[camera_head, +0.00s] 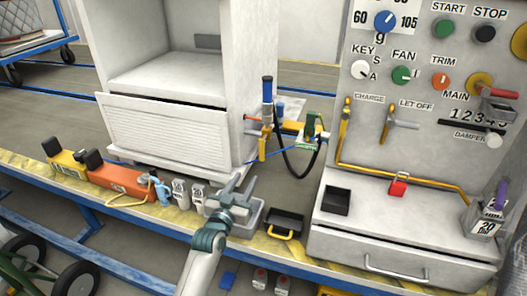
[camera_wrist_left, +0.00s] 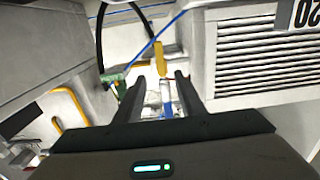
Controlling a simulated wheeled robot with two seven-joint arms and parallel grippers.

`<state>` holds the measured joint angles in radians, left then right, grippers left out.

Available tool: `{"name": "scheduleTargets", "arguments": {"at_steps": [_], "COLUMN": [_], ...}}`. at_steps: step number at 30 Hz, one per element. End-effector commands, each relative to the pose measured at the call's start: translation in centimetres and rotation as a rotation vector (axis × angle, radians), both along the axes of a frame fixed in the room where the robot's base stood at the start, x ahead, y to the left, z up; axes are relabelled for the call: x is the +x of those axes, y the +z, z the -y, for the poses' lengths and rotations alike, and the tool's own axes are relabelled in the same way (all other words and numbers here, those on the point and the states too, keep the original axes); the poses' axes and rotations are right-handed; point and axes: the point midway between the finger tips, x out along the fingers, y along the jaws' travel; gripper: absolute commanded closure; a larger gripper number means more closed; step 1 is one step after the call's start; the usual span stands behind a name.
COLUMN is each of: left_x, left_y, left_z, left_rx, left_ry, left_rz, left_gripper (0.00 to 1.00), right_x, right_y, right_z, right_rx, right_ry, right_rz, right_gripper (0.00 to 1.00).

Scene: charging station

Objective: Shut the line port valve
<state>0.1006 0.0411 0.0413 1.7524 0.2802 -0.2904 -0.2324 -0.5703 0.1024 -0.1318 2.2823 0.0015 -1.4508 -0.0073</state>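No label reading line port is legible. A pipe fitting with a blue upright cylinder (camera_head: 267,90) stands at the white cabinet's right edge, with yellow and orange parts and a green piece (camera_head: 311,128) to its right. My left gripper (camera_head: 241,186) is in front of and below this fitting, apart from it. In the left wrist view, its two dark fingers (camera_wrist_left: 160,92) are apart. A yellow handle (camera_wrist_left: 160,59) shows beyond the fingertips, and a silver and blue part (camera_wrist_left: 167,96) shows between the fingers, at a depth I cannot judge. My right gripper is out of view.
A grey tray (camera_head: 248,215) lies under my left gripper, with a black tray (camera_head: 284,222) beside it. The control panel (camera_head: 425,150) with CHARGE and LET OFF handles stands right. A black hose (camera_head: 298,172) hangs beside the fitting. An orange box (camera_head: 120,178) sits left.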

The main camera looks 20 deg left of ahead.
Motion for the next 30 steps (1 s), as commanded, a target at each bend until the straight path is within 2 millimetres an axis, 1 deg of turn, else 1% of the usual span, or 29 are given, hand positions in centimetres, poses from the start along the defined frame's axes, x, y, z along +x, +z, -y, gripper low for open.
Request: {"name": "scheduleTargets", "arguments": {"at_steps": [8,14,20,30], "left_x": [0.2,1.5,4.3,10.1], "left_y": [0.0,0.0,-0.1,-0.1], "left_z": [0.0,0.1,0.1,0.3], "left_rx": [0.000,-0.001,-0.001,0.000], "left_ry": [0.000,0.000,0.000,0.000], "left_rz": [-0.001,0.000,0.000,0.000], "left_gripper": [0.64,0.64,0.64,0.64], "right_x": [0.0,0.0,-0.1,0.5], "right_y": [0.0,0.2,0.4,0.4], "right_z": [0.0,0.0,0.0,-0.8], "right_rx": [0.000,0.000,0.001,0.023], "right_ry": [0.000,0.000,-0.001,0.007], "right_rz": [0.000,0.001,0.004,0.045], "right_gripper": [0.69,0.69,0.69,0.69]}}
